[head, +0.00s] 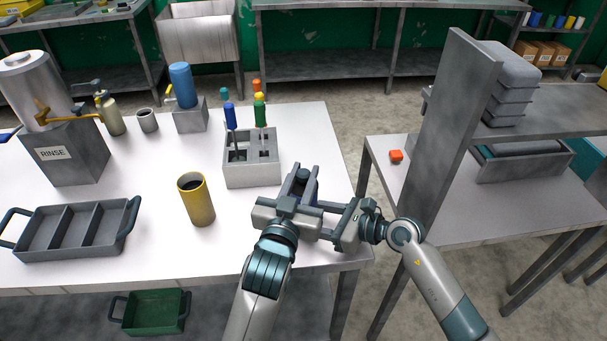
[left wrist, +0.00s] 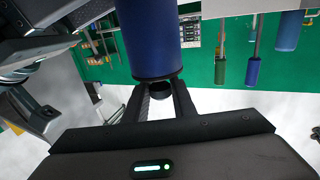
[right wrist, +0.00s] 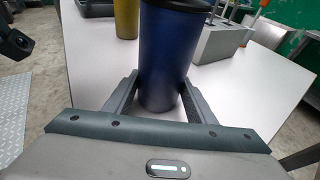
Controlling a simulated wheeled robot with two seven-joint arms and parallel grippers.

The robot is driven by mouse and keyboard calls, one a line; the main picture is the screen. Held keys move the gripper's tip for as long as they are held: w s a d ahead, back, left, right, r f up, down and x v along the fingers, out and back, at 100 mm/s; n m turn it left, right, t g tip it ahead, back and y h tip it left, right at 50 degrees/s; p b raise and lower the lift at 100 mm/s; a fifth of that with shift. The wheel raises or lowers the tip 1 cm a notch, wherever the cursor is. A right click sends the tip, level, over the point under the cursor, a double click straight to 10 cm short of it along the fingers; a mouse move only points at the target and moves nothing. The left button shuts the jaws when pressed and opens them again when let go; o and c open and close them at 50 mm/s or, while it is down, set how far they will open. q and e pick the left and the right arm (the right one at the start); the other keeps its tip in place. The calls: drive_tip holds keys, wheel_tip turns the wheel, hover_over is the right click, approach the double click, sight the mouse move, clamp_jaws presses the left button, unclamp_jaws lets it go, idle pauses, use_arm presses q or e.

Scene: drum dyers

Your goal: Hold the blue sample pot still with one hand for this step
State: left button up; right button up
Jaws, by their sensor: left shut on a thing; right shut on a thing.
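The blue sample pot (right wrist: 170,55) stands upright between the fingers of my right gripper (right wrist: 158,98) in the right wrist view. This gripper is shut on the pot's body. The left wrist view appears upside down and shows the pot's blue wall (left wrist: 152,40) and dark rim. There my left gripper (left wrist: 161,95) is shut on a small dark knob-like part at the pot's top, seemingly its lid. In the head view my left gripper (head: 303,176) and right gripper (head: 325,206) meet near the table's right edge and hide most of the pot.
A yellow pot (head: 197,203) stands left of my grippers. A grey holder (head: 252,172) with colored-handled tools is behind them. A grey divided tray (head: 75,247) lies at left. An upright grey panel (head: 450,130) stands close right. The white table (head: 150,255) has bare room in front.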

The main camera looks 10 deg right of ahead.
use_arm(q)
drive_tip(key=shift+f, duration=0.2)
drive_tip(key=o, duration=1.1)
drive_tip(key=shift+c, duration=0.2)
drive_tip(key=v, duration=1.2)
